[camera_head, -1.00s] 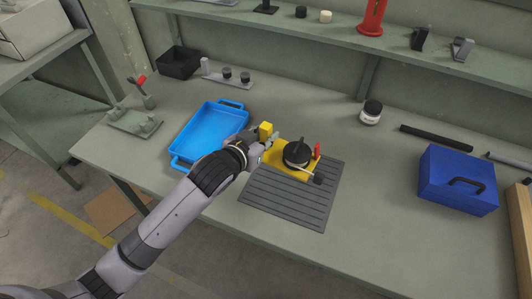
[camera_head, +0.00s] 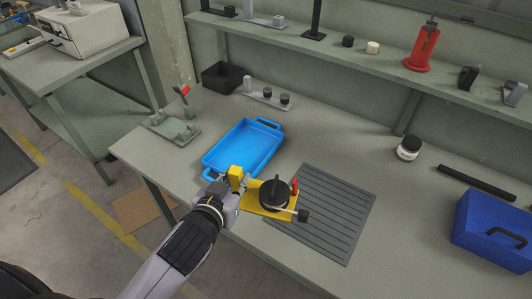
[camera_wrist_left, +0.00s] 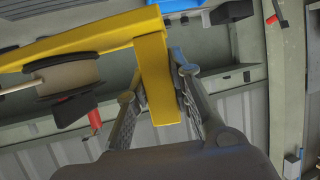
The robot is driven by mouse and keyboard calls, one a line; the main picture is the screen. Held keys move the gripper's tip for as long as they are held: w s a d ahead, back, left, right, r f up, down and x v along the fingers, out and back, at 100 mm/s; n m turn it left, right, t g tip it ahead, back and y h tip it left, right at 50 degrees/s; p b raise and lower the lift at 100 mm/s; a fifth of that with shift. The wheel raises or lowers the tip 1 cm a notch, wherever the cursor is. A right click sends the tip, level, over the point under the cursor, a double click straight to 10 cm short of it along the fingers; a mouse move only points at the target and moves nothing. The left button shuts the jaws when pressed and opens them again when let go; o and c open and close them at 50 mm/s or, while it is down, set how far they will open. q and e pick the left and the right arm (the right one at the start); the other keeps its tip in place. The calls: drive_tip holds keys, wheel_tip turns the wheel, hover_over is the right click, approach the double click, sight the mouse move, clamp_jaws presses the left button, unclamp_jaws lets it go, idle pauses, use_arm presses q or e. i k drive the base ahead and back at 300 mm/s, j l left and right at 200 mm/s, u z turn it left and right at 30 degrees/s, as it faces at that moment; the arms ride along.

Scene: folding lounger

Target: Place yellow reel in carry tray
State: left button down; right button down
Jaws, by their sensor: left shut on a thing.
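The yellow reel (camera_head: 260,203) is a yellow frame with a dark drum and a small red part. My left gripper (camera_head: 232,184) is shut on the yellow upright at its left end. In the left wrist view the yellow bar (camera_wrist_left: 156,75) sits between the two fingers (camera_wrist_left: 158,95), with the spool to the left. The blue carry tray (camera_head: 283,127) is empty and lies on the bench behind the reel. In the head view the reel shows in front of the tray and over the mat's left edge. My right gripper is out of view.
A grey ribbed mat (camera_head: 335,215) lies to the right on the bench. A black bin (camera_head: 222,77), a stand with knobs (camera_head: 268,97) and a green fixture (camera_head: 172,127) are around the tray.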

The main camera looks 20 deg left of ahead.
sight(247, 150)
drive_tip(key=j+z, duration=0.15)
drive_tip(key=z, duration=0.25)
drive_tip(key=i+j+z, duration=0.1)
drive_tip(key=z, duration=0.25)
drive_tip(key=j+z, duration=0.25)
drive_tip(key=z, duration=0.15)
drive_tip(key=j+z, duration=0.1)
drive_tip(key=j, duration=0.3)
drive_tip(key=k+j+z, duration=0.1)
drive_tip(key=j, duration=0.35)
drive_tip(key=j+z, duration=0.1)
drive_tip(key=j, duration=0.3)
drive_tip(key=k+j+z, duration=0.1)
drive_tip(key=j, duration=0.3)
drive_tip(key=k+j, duration=0.15)
drive_tip(key=j, duration=0.25)
drive_tip(key=k+j+z, duration=0.15)
drive_tip(key=j, duration=0.25)
drive_tip(key=i, duration=0.05)
